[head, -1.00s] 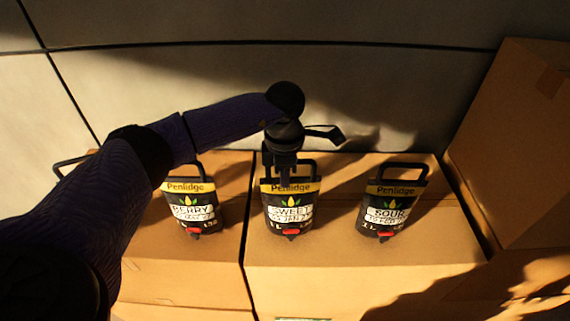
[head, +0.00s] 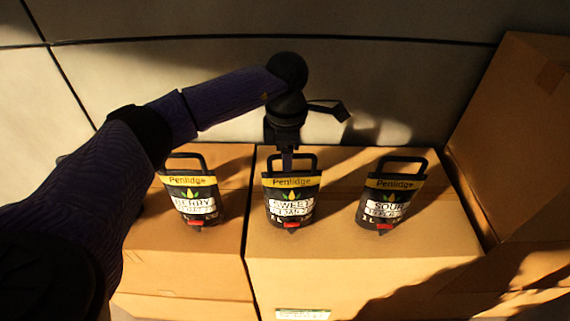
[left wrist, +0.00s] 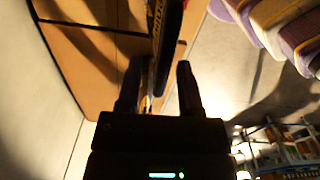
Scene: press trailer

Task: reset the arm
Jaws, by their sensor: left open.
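Three black pouches with yellow "Penlidge" bands, loop handles and red spouts stand upright in a row on cardboard boxes. They are BERRY (head: 193,205) at left, SWEET (head: 291,200) in the middle and SOUR (head: 389,203) at right. My left gripper (head: 287,162) points down at the handle of SWEET. In the left wrist view my left gripper (left wrist: 159,88) has its two fingers apart. A dark pouch edge (left wrist: 166,40) shows between and beyond them. I cannot tell whether the fingers touch the handle. My right gripper is out of view.
The pouches stand on cardboard boxes (head: 350,262) set side by side. A taller cardboard box (head: 515,140) rises at the right. A grey panelled wall (head: 400,80) is close behind. A shelf-like structure (left wrist: 285,145) shows at the lower right of the left wrist view.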

